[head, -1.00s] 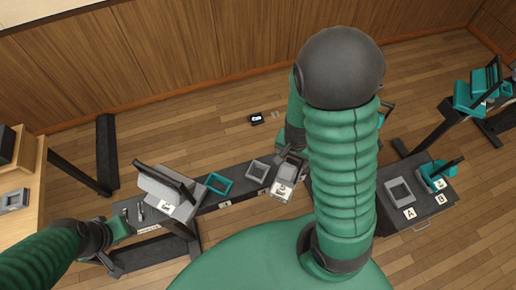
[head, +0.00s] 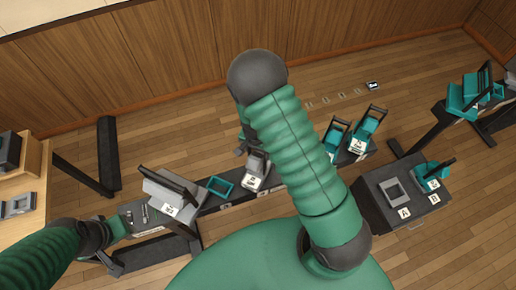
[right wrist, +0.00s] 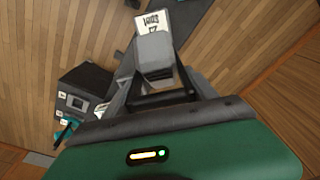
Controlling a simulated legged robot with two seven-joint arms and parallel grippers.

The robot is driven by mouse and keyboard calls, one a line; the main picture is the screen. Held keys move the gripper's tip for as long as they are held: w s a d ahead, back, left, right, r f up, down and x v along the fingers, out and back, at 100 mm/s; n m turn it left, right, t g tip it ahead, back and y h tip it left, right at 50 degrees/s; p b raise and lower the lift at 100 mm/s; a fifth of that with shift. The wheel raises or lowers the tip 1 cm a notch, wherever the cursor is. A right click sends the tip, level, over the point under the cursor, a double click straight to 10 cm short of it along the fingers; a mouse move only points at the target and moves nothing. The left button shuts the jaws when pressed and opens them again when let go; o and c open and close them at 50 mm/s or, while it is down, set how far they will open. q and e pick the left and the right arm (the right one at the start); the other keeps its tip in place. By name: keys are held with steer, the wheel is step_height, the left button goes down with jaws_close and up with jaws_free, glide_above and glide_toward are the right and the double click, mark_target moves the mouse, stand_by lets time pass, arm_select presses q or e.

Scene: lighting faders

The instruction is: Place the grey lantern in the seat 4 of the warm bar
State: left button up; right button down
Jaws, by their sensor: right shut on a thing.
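My right gripper (right wrist: 160,98) is shut on the grey lantern (right wrist: 154,52), whose white label points away from me in the right wrist view. In the head view the lantern (head: 257,165) is at the place of a grey seat frame on the dark bar (head: 208,202), just right of an empty teal seat frame (head: 220,187). I cannot tell whether the lantern is seated or just above. My right arm partly covers this bar, and the seat numbers are too small to read. My left gripper (head: 118,229) is at the lower left, near a dark shelf; its jaws are unclear.
Two teal lanterns (head: 336,133) (head: 368,123) stand farther right along the bar. A dark box (head: 378,207) with A and B tags carries an empty grey frame (head: 393,191) and a teal lantern (head: 431,174).

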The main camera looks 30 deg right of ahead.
steer(key=c, duration=0.6)
jaws_free()
steer(key=o, duration=0.4)
steer(key=shift+a+r, duration=0.1)
steer(key=shift+a, duration=0.15)
steer(key=shift+c, duration=0.2)
